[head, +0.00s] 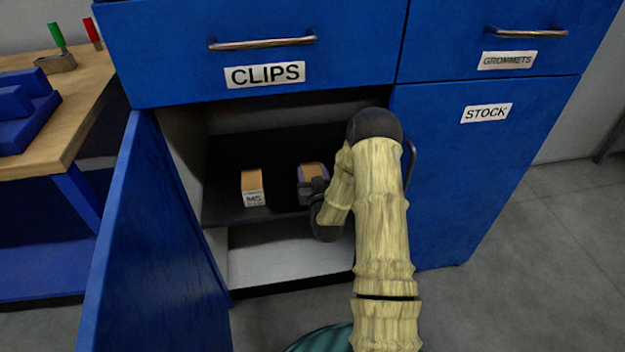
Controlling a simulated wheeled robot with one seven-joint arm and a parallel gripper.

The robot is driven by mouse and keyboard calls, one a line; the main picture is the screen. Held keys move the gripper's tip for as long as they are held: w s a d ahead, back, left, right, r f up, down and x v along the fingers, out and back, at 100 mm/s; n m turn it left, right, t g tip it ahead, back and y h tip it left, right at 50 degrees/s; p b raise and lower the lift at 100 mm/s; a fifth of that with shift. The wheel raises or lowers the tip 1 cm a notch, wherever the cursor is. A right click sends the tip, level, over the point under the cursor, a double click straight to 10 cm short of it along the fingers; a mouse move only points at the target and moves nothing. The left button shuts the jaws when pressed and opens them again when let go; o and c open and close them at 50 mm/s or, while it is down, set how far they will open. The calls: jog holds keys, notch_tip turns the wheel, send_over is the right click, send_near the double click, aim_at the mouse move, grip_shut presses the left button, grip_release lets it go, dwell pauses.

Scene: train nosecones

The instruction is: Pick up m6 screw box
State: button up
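Inside the open cabinet, two small boxes stand on a dark shelf (280,209). The left box (252,187) has an orange-brown top and a white front label that seems to read M5. The right box (312,170) also has an orange-brown top, but my gripper covers its front, so I cannot read its label. My gripper (314,187) is at the front of this right box, close to it or touching it. The fingers are dark and small here, so I cannot tell whether they are open or shut on the box.
The blue cabinet door (160,240) stands open on the left. The CLIPS drawer (250,55) is shut above the opening. The STOCK door (470,160) and GROMMETS drawer (510,35) on the right are shut. A pale lower shelf (285,260) is empty. A wooden workbench (75,95) stands at left.

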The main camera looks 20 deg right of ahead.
aim_at(312, 171)
jog(key=shift+r, duration=0.1)
jog(key=shift+c, duration=0.3)
notch_tip(312, 171, up, 10)
jog(key=p, duration=0.3)
jog(key=shift+p, duration=0.3)
